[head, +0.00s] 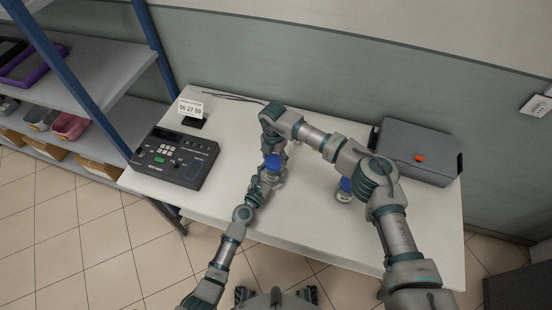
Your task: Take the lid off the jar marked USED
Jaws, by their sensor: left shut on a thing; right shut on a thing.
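A jar with a blue lid (272,161) is between my two grippers over the middle of the table. My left gripper (268,180) comes from the front and is shut on the jar's body, which it mostly hides. My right gripper (274,151) reaches down from behind and is shut at the blue lid. The lid appears to sit on the jar; I cannot see a gap. A second jar (344,196) with a blue lid stands on the table to the right, partly behind my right arm. Its label is too small to read, and no marking shows on the held jar.
A dark control device (175,157) with buttons lies at the table's left, with a small number sign (191,108) behind it. A grey case (417,152) with an orange latch is at the right. The white table (310,222) is clear at the front middle. Shelves stand left.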

